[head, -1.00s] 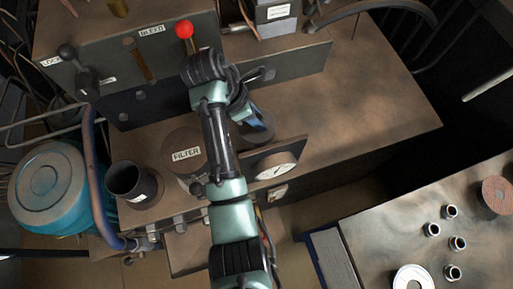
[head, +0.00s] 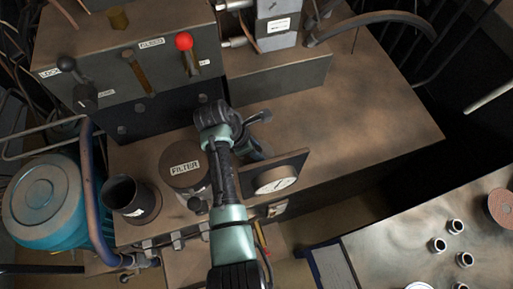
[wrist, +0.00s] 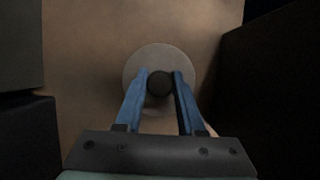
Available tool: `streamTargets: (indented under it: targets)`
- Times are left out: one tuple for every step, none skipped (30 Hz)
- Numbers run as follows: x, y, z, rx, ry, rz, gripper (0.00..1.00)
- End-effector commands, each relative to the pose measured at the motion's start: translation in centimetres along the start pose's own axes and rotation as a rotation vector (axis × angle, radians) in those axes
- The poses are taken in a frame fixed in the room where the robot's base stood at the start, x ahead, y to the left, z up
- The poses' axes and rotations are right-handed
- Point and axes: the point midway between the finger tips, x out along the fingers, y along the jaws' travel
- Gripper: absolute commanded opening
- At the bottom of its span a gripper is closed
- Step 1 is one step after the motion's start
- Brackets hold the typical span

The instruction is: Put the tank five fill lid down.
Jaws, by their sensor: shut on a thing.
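The tank five fill lid (wrist: 137,62) is a grey round disc in the wrist view, with a dark round knob (wrist: 160,84) at its middle. My gripper (wrist: 160,78) has its two blue fingers shut on the knob from either side. The lid appears over the brown tank top (wrist: 90,45); I cannot tell whether it touches that surface. In the head view my arm hides the lid and most of the gripper, just right of the round filter cap (head: 170,183).
A gauge (head: 275,180) on an upright plate stands close to the right of my arm. A red-knobbed lever (head: 184,42) and a labelled panel stand behind. An open dark cup (head: 122,194) is at the left. The brown top at right (head: 370,120) is clear.

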Motion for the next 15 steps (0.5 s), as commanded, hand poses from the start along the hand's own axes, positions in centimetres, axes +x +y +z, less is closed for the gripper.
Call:
streamTargets:
  targets:
    - [-0.04,0.03,0.02,0.000,0.000,0.001,0.00]
    - [0.00,0.03,0.00,0.000,0.000,0.001,0.00]
    - [0.12,0.03,-0.04,0.000,0.000,0.000,0.00]
    - [0.22,0.02,-0.09,-0.001,0.000,0.000,0.00]
    - [0.32,0.02,-0.13,-0.001,0.000,0.000,0.00]
    - [0.24,0.02,-0.11,-0.001,0.000,0.000,0.45]
    - [0.23,0.01,-0.10,-0.001,0.000,0.000,0.50]
    - [0.23,0.01,-0.10,-0.001,0.000,0.000,0.56]
    - [0.23,0.01,-0.10,-0.001,0.000,0.000,0.63]
    - [0.23,0.01,-0.10,-0.001,0.000,0.000,0.68]
    - [0.23,0.01,-0.10,-0.001,0.000,0.000,0.68]
    - [0.22,0.01,-0.09,-0.001,0.000,0.000,0.68]
    - [0.22,0.01,-0.09,-0.001,0.000,0.000,0.68]
    - [0.22,0.01,-0.09,-0.001,0.000,0.000,0.68]
    - [0.22,0.01,-0.09,-0.001,0.000,0.000,0.68]
